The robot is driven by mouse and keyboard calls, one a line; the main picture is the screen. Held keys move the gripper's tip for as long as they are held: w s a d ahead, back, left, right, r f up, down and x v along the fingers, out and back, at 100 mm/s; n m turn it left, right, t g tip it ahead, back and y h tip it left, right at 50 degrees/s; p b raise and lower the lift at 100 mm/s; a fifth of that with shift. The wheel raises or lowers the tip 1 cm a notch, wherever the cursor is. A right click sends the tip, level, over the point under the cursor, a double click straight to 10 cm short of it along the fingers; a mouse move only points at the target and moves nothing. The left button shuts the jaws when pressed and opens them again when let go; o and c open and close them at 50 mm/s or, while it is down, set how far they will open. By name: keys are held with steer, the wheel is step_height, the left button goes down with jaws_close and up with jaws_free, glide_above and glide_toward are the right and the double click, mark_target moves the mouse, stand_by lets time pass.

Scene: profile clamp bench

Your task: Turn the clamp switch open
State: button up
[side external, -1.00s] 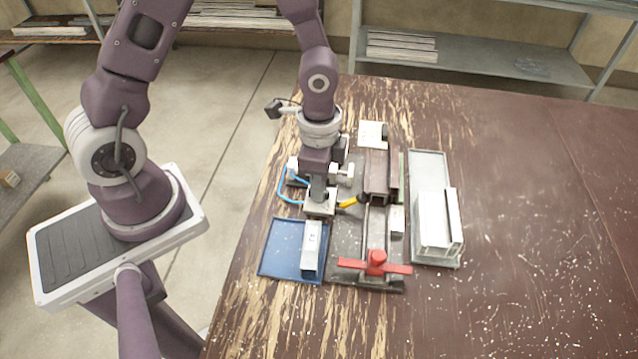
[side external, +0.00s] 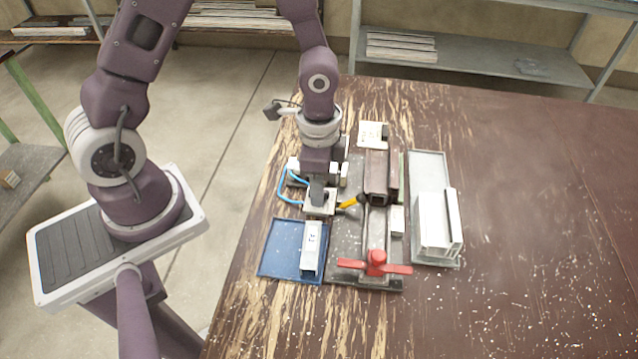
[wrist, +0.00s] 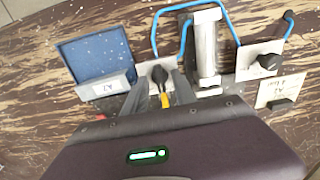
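The clamp switch is a black knob (wrist: 158,73) with a yellow lever (wrist: 165,100) on a pale plate. In the side view, the yellow lever (side external: 349,202) points right, toward the brown profile (side external: 379,180). My gripper (wrist: 163,78) is down at the switch, its two dark fingers apart on either side of the knob and lever. Whether a finger touches the switch cannot be told. In the side view, my gripper (side external: 318,200) hides most of the knob. The clamp cylinder (wrist: 207,45), with blue hoses, stands beside the switch; its pad is clear of the profile.
A blue tray (side external: 267,262) holding a pale labelled block (side external: 311,247) lies in front of the switch. A red handle (side external: 376,263) is at the fixture's front end. A grey tray (side external: 427,165) with white profiles (side external: 437,222) stands right. The table's right side is clear.

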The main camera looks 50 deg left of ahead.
step_height(320, 180, up, 7)
steer(key=shift+r, duration=0.1)
stand_by(0.3)
steer(key=s+a+r+n+t, duration=0.2)
steer(key=s+r+n+t, duration=0.3)
steer(key=s+r, duration=0.8)
step_height(320, 180, up, 5)
steer(key=n, duration=0.3)
steer(key=shift+s+a+f+n+t, duration=0.2)
steer(key=shift+s+a+n+t, duration=0.1)
steer(key=shift+s+a+n, duration=0.1)
